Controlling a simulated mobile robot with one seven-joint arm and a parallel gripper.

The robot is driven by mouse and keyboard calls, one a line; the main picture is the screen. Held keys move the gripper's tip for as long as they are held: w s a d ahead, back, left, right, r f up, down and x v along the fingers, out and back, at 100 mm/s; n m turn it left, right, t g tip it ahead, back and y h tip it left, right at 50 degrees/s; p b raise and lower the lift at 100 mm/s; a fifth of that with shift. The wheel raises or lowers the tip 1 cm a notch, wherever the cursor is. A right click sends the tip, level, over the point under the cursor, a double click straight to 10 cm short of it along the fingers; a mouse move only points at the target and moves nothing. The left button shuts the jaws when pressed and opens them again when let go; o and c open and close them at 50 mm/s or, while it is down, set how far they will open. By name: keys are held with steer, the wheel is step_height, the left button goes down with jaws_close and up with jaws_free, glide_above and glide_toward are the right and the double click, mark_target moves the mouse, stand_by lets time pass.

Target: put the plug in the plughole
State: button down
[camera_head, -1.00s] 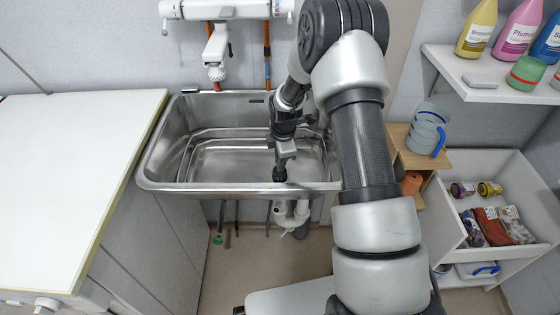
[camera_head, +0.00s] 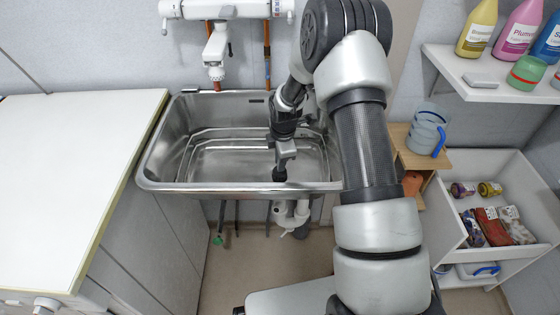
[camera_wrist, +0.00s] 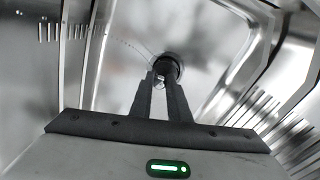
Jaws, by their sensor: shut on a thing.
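My gripper (camera_head: 281,165) is low inside the steel basin (camera_head: 160,150), at its right front part. It is shut on a dark plug (camera_head: 279,175), which hangs below the fingertips. In the wrist view my gripper's fingers (camera_wrist: 165,84) converge on the black plug (camera_wrist: 170,68). A round metallic rim, seemingly the plughole (camera_wrist: 181,59), shows around and behind the plug. The plug covers most of it, and I cannot tell whether the plug is above it or seated in it. A thin chain-like line runs left from the plug in the wrist view.
A tap (camera_head: 215,55) hangs over the basin's back wall. A white counter (camera_head: 70,180) adjoins the left. A jug (camera_head: 428,130) on a wooden stand and a shelf with bottles (camera_head: 478,28) are at the right. Slotted walls surround my gripper in the wrist view.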

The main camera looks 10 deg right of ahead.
steer(key=shift+s+b+x, duration=0.2)
steer(key=shift+b+x, duration=0.5)
steer(key=shift+x, duration=0.4)
steer(key=c, duration=1.6)
jaws_free()
steer(key=shift+r, duration=0.1)
steer(key=p+v, duration=0.4)
steer(key=v, duration=1.3)
steer(key=shift+r, duration=0.15)
